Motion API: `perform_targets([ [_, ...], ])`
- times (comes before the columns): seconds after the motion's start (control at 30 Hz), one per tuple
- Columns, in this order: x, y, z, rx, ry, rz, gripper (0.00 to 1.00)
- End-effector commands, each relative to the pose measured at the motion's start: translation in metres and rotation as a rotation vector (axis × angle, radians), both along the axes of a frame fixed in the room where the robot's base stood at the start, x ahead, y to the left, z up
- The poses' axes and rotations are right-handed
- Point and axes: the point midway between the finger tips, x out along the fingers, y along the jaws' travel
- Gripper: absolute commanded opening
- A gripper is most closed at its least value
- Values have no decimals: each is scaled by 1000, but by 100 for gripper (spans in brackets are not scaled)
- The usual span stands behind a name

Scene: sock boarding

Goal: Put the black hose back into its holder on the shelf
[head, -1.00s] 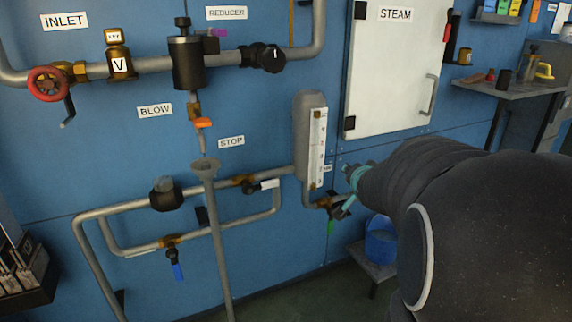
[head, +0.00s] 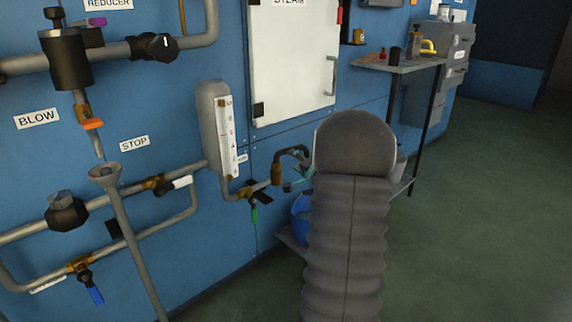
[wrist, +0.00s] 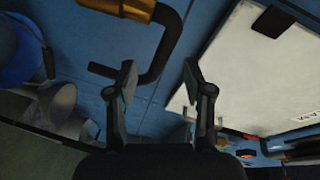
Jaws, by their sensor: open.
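The black hose (head: 296,152), a short bent piece with a brass fitting, shows left of my arm in the head view, beside the gauge's lower pipework. In the wrist view the hose (wrist: 166,45) curves from its brass end at the top down to a free tip at left, just beyond my fingers. My gripper (wrist: 160,78) is open, its two dark fingers apart with nothing clamped between them. In the head view my arm mostly hides the gripper. The shelf (head: 400,66) stands on the right with small items on it; I cannot tell which is the holder.
A white STEAM panel (head: 293,60) is on the blue wall. The gauge (head: 213,125) and its pipes stand left of my arm. A blue bucket (head: 299,218) sits low behind my arm. Green floor (head: 480,220) is clear on the right.

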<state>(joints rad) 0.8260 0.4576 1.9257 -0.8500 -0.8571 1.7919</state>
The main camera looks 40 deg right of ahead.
Motion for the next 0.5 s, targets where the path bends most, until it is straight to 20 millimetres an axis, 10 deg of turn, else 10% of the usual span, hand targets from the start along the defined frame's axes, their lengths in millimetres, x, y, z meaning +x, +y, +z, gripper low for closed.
perform_targets([
  [0.5, 52, -3, -5, -2, 0, 2, 52],
])
